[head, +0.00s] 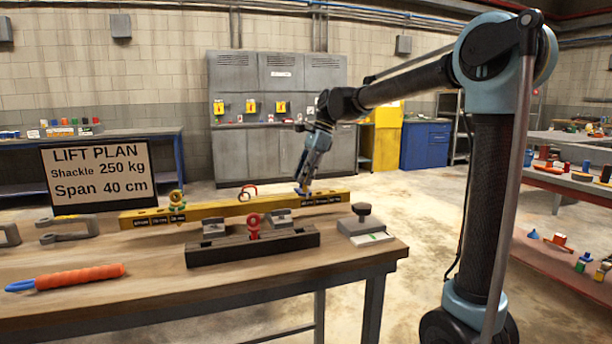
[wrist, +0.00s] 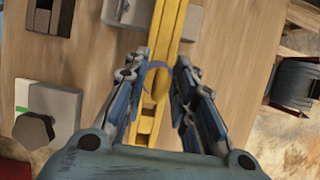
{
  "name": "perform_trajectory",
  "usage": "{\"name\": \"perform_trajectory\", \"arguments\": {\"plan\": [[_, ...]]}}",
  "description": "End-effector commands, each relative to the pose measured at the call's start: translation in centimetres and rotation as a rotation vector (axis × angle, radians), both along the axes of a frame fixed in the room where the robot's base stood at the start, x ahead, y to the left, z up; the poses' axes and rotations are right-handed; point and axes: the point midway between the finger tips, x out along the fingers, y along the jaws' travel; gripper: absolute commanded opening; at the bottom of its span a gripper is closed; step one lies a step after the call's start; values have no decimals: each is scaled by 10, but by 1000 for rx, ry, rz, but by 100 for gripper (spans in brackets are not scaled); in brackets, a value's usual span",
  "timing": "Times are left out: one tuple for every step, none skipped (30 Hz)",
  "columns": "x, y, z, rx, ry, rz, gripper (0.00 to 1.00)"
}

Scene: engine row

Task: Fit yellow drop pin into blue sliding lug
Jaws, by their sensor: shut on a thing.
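The yellow beam lies along the bench (head: 225,208); it runs between my fingers in the wrist view (wrist: 171,22). My gripper (head: 303,187) is low over the beam's right part. In the wrist view my gripper (wrist: 163,70) has a rounded yellow piece, seemingly the yellow drop pin (wrist: 159,84), between its fingers. A blue-grey ring, seemingly the blue sliding lug (wrist: 158,64), shows around or just beneath that piece. In the head view a little blue of the lug (head: 302,192) shows under the fingertips. I cannot tell whether the pin is inside the lug.
A dark block (head: 215,254) with a red ringed piece (head: 253,226) stands in front. A grey weight (head: 361,221) is at right, an orange-handled tool (head: 80,277) at front left.

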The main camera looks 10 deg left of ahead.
Motion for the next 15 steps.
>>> {"name": "perform_trajectory", "arguments": {"plan": [[1,0,-1,0,-1,0,0],[1,0,-2,0,-1,0,0],[1,0,-3,0,-1,0,0],[1,0,-3,1,-2,-1,0],[1,0,-3,1,-2,-1,29],[1,0,-3,1,-2,-1,38],[1,0,-3,1,-2,-1,45],[1,0,-3,1,-2,-1,48],[1,0,-3,1,-2,-1,48],[1,0,-3,1,-2,-1,48],[1,0,-3,1,-2,-1,48],[1,0,-3,1,-2,-1,48],[1,0,-3,1,-2,-1,48],[1,0,-3,1,-2,-1,48],[1,0,-3,1,-2,-1,48]]}}
